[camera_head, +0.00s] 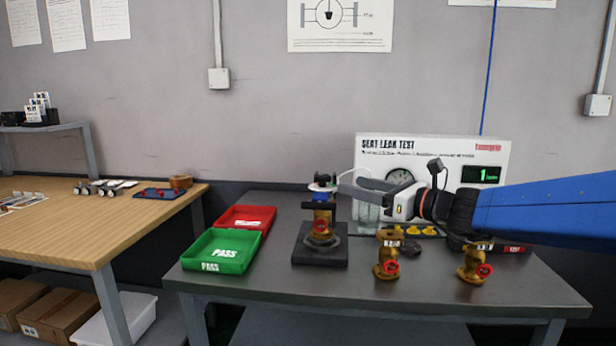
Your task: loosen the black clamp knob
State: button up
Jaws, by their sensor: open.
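A brass valve (320,222) with a red handwheel stands upright in a black fixture (320,257) on the grey bench. A black crossbar (318,206) lies across its upper part. Above it are a blue part and a pale pinkish disc. A small black piece (325,177) on top looks like the clamp knob, but it is too small to be sure. My gripper (345,187) reaches in from the right, level with this top stack. Its jaws are open, with the tips close to the stack's right side. I cannot tell whether they touch it.
A green PASS tray (221,251) and a red tray (246,219) stand left of the fixture. Two brass valves, one in the middle (387,258) and one at right (474,264), stand in front of my arm. The SEAT LEAK TEST panel (432,150) stands behind.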

aim_at(323, 181)
jog(key=x, duration=1.5)
jog(key=shift+a, duration=0.15)
jog(key=c, duration=1.1)
jog(key=shift+o, duration=0.2)
jog(key=shift+n+g+y, duration=0.3)
jog(key=shift+n+g, duration=0.1)
jog(key=shift+g, duration=0.1)
jog(key=shift+s+a+n+g+y, duration=0.2)
jog(key=shift+s+n+g, duration=0.45)
jog(key=shift+n+g, duration=1.75)
jog(key=shift+s+d+n+g+y, duration=0.2)
jog(key=shift+s+n+g, duration=0.8)
jog(key=shift+g, duration=2.35)
jog(key=shift+s+a+n+g+y, duration=0.2)
jog(key=shift+s+n+g+y, duration=0.1)
jog(key=shift+n+g, duration=2.3)
jog(key=shift+g, duration=0.45)
